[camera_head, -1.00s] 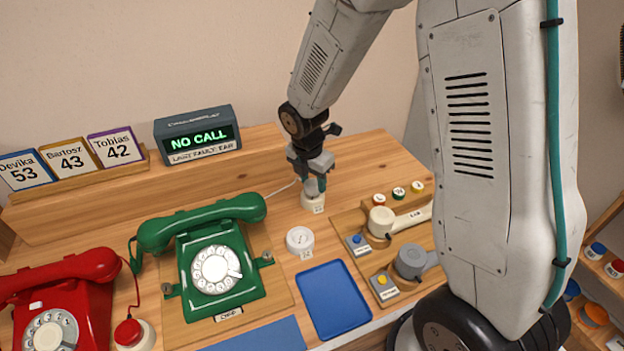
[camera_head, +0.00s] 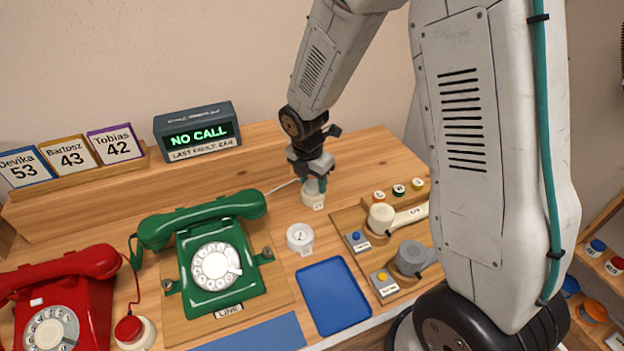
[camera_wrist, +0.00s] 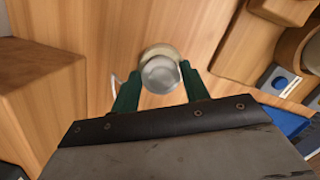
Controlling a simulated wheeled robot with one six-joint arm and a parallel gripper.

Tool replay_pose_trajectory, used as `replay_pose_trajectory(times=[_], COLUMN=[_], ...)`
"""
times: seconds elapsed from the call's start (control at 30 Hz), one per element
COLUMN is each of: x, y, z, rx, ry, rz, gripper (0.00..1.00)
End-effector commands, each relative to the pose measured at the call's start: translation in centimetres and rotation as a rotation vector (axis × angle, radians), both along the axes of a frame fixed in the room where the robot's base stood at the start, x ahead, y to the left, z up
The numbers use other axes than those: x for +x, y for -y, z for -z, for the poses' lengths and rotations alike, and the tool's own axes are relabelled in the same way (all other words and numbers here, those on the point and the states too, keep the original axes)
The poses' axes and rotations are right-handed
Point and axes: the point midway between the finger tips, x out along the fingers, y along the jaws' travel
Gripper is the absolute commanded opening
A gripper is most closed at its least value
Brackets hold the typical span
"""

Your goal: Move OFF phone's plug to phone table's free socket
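My gripper (camera_head: 311,187) points down at the back right of the table, over a round white socket (camera_head: 314,201) with a grey-topped plug. In the wrist view, its green fingers (camera_wrist: 160,80) stand on either side of the round grey plug top (camera_wrist: 160,74). They look close to its sides, but whether they press on it is unclear. A thin white cord (camera_head: 283,186) runs from behind the green phone (camera_head: 213,265) towards this socket. Another white round socket piece (camera_head: 300,237) stands right of the green phone. No OFF label is readable.
A blue tray (camera_head: 333,296) lies in front. A wooden board with handles and buttons (camera_head: 349,219) is at right. A NO CALL display (camera_head: 197,132) stands behind.

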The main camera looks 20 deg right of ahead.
Motion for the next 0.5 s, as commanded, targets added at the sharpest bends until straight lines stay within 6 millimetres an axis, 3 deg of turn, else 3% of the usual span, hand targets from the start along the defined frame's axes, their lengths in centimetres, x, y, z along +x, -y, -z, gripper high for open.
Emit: replay_pose_trajectory(times=[0.07, 0.37, 0.5], x=[0.0, 0.0, 0.0], y=[0.0, 0.0, -0.2], z=[0.0, -0.2, -1.7], rx=[0.0, 0.0, 0.0], ry=[0.0, 0.001, 0.004], rz=[0.0, 0.0, 0.0], gripper=[0.66, 0.66, 0.66])
